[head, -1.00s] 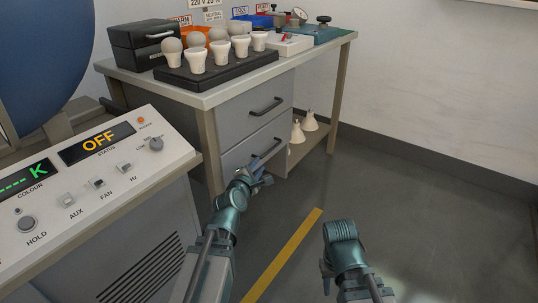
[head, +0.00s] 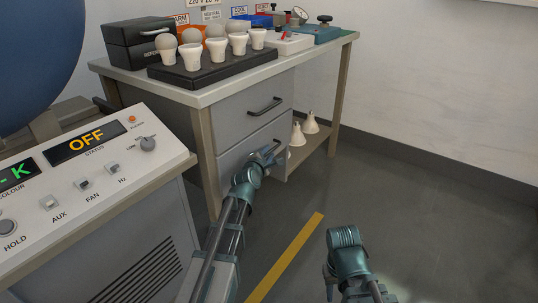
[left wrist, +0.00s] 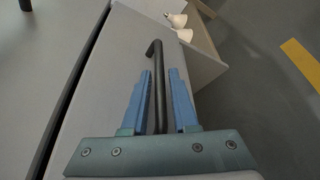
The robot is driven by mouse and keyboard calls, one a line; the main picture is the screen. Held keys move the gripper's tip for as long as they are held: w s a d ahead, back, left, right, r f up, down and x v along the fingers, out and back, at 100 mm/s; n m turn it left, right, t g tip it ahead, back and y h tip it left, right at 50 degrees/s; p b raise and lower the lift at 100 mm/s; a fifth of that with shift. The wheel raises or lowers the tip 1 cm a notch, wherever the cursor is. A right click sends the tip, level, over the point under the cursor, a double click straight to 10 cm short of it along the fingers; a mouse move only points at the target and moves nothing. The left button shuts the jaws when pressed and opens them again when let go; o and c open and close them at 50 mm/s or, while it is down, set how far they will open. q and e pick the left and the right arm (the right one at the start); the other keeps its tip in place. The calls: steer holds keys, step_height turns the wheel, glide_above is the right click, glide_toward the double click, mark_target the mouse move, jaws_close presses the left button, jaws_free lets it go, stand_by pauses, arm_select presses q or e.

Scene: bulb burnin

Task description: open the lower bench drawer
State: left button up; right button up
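The lower bench drawer (head: 232,160) is a grey front under the upper drawer in the head view and looks shut. Its dark bar handle (left wrist: 157,60) shows in the left wrist view. My left gripper (head: 268,155) is at this handle in the head view. In the left wrist view its two blue fingers (left wrist: 160,75) are open, one on each side of the handle, with a gap on both sides. The gripper hides part of the handle in the head view. My right gripper (head: 343,238) hangs over the floor, away from the bench; its fingers cannot be made out.
The upper drawer (head: 245,112) is shut, with its own dark handle (head: 264,107). Several bulbs stand in a black tray (head: 215,72) on the bench. A control console (head: 90,200) stands at the left. White lamp-like objects (head: 304,127) sit on a low shelf. The floor at the right is clear.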

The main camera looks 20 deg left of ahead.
arm_select(q)
jaws_close()
stand_by(1.4)
